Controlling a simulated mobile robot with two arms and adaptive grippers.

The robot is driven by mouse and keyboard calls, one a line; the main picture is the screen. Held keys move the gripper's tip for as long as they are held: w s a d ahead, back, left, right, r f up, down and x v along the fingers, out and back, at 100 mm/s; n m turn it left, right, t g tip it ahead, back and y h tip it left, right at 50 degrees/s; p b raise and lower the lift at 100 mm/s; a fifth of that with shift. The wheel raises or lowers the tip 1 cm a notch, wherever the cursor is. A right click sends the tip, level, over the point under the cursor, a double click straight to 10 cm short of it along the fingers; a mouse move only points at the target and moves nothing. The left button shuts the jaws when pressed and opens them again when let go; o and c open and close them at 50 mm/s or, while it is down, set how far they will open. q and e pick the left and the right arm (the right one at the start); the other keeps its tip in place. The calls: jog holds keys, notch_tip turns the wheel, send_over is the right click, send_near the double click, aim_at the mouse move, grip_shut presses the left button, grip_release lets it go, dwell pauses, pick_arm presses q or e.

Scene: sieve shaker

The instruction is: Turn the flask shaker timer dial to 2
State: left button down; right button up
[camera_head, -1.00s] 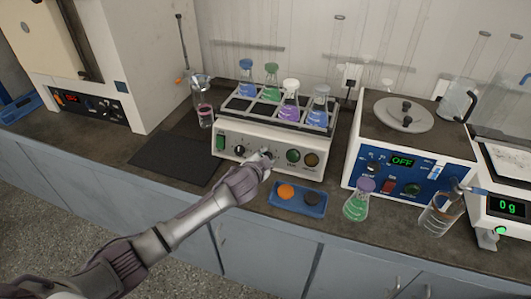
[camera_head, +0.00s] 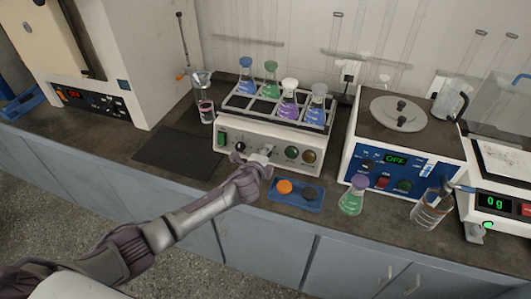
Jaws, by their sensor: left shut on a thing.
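The flask shaker (camera_head: 225,148) is a white box with a rack of flasks on top. Its front panel has a green switch (camera_head: 221,139), a black dial (camera_head: 240,146) and two round buttons, one green (camera_head: 291,153) and one brown (camera_head: 308,156). My left gripper (camera_head: 264,154) is at the middle of the panel, shut on a dial that it mostly hides. I cannot read that dial's marks or its setting. My right gripper is not in view.
A blue tray (camera_head: 296,206) with an orange and a dark piece lies in front of the shaker. A dark mat (camera_head: 176,152) lies to the left.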

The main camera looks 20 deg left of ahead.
pick_arm(q)
jog(key=shift+f+m, duration=0.1)
jog(key=shift+m, duration=0.5)
jog(key=c, duration=0.8)
grip_release()
jog(key=shift+o, duration=0.2)
jog(key=shift+s, duration=0.1)
jog(key=v, duration=1.2)
jog(key=shift+d, duration=0.1)
